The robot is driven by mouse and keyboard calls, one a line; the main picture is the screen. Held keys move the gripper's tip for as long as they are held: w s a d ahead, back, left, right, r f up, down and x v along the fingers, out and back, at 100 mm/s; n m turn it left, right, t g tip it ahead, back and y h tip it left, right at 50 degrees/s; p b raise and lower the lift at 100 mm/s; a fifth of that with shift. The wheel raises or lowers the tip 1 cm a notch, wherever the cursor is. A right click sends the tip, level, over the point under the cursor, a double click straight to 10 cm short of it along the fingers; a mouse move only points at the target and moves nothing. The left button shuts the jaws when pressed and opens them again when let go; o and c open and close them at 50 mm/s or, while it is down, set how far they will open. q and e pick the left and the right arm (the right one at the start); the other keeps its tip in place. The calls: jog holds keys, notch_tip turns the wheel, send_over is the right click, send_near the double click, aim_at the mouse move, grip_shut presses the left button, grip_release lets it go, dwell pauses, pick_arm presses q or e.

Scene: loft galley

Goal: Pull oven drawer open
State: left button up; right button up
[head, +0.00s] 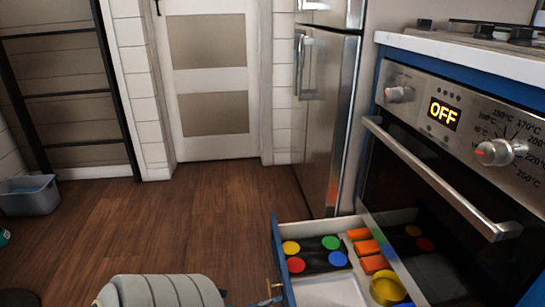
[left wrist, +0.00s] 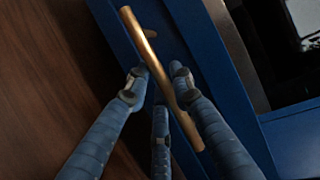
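The blue-fronted drawer (head: 277,240) below the oven (head: 440,150) stands pulled out over the floor. Its brass bar handle (left wrist: 146,48) crosses the left wrist view at a slant, and a small part of it shows at the bottom of the head view. My left gripper (left wrist: 158,78) has its blue fingers on both sides of the bar, close against it. In the head view, most of this gripper is hidden behind the grey rounded part of my arm and below the picture edge. My right gripper is not in view.
The drawer holds a dark mat with coloured discs (head: 318,255), orange blocks (head: 368,247), a yellow round container (head: 387,289) and a white tray (head: 330,292). A steel fridge (head: 325,110) stands behind. A grey tub (head: 28,196) sits far left. The wooden floor between is clear.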

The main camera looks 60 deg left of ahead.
pick_arm(q)
jog(key=shift+o, duration=0.8)
jog(key=s+r, duration=0.2)
jog(key=s, duration=0.9)
jog(key=shift+s, duration=0.4)
